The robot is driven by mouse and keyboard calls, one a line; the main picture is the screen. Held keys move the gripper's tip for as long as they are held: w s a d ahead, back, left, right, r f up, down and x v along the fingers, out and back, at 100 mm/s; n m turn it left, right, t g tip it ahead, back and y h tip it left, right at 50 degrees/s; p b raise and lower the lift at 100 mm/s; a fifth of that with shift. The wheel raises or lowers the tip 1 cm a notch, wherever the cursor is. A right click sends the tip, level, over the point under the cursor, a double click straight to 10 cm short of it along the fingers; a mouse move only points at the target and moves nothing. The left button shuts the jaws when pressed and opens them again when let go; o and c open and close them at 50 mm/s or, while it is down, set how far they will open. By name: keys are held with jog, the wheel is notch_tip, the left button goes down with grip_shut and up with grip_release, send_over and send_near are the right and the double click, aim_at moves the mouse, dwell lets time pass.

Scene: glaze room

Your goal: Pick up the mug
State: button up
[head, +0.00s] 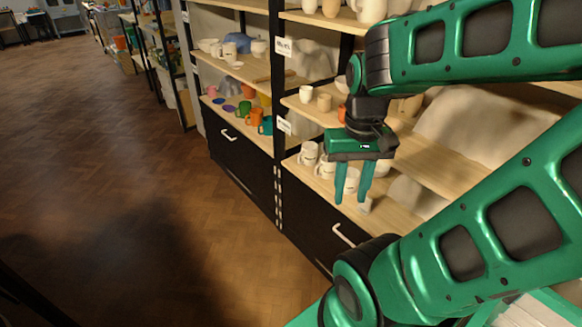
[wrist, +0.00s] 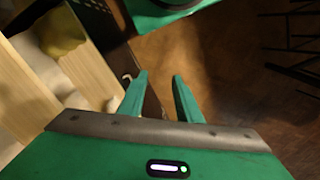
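Several mugs stand on the shelves, and I cannot tell which one the task means. White mugs with dark print stand on the lower right shelf: one mug (head: 308,153), another mug (head: 325,168), and a white mug (head: 351,182) partly hidden behind my fingers. Coloured mugs stand on the lower left shelf, among them an orange mug (head: 254,116) and a green mug (head: 243,109). My gripper (head: 353,198) is open, fingers pointing down, in front of the right shelf. The wrist view shows a gap between its fingertips (wrist: 161,77) with no mug in it.
Black drawers with a white handle (head: 342,234) are below the shelf board (head: 437,200). Pale rounded lumps (head: 490,125) fill the right shelves. Black uprights (head: 276,80) divide the bays. The wooden floor (head: 100,160) at left is clear.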

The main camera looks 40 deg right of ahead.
jog(key=shift+w, duration=0.4)
